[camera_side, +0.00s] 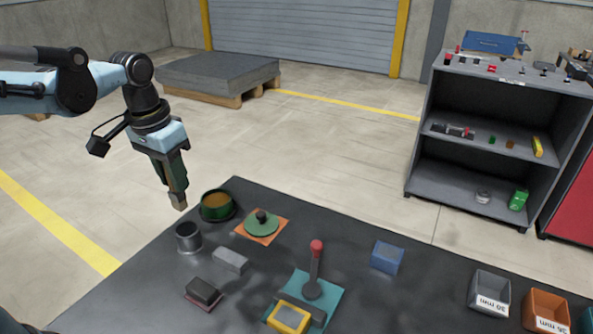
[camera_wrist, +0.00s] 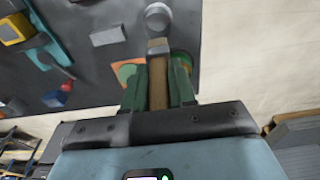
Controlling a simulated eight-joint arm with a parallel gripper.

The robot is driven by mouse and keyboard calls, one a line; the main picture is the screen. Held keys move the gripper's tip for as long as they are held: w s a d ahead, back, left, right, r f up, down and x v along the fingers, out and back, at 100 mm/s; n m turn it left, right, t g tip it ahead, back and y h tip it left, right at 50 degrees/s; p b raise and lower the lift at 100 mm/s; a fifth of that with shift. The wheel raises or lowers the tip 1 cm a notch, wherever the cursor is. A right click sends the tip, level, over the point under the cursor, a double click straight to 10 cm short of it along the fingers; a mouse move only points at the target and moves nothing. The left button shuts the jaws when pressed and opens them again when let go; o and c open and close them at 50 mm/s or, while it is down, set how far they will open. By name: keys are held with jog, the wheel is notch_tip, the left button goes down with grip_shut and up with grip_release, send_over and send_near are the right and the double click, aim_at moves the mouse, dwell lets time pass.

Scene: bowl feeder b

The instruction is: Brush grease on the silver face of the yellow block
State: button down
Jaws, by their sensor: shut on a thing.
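My gripper (camera_side: 174,180) is shut on a brush (camera_wrist: 158,88) with a wooden handle. The brush points down, its pale tip up and left of the green pot (camera_side: 204,210) in the side view, apart from it. The pot holds brown grease (camera_side: 217,200); in the wrist view it is partly hidden behind my right finger. The yellow block (camera_side: 290,319) sits on a teal fixture (camera_side: 327,296) with a red-knobbed lever (camera_side: 316,262); its upper face looks silver-grey. The block also shows at the upper left of the wrist view (camera_wrist: 12,30).
A green lid (camera_side: 262,227) lies on an orange mat near the pot. A metal cup (camera_side: 188,240), a grey block (camera_side: 230,259), a black block (camera_side: 203,291) and a blue block (camera_side: 387,257) stand on the dark table. Bins (camera_side: 489,294) stand at right.

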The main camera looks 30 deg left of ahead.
dwell(0.3)
jog(key=w+a, duration=0.3)
jog(key=w, duration=0.8)
jog(key=shift+w+d+f, duration=0.15)
jog(key=shift+f, duration=1.5)
jog(key=shift+w+d+f, duration=0.1)
jog(key=shift+f, duration=1.5)
jog(key=shift+f, duration=0.6)
notch_tip(320, 180, up, 7)
dwell(0.3)
jog(key=shift+s+r, duration=0.1)
dwell(0.4)
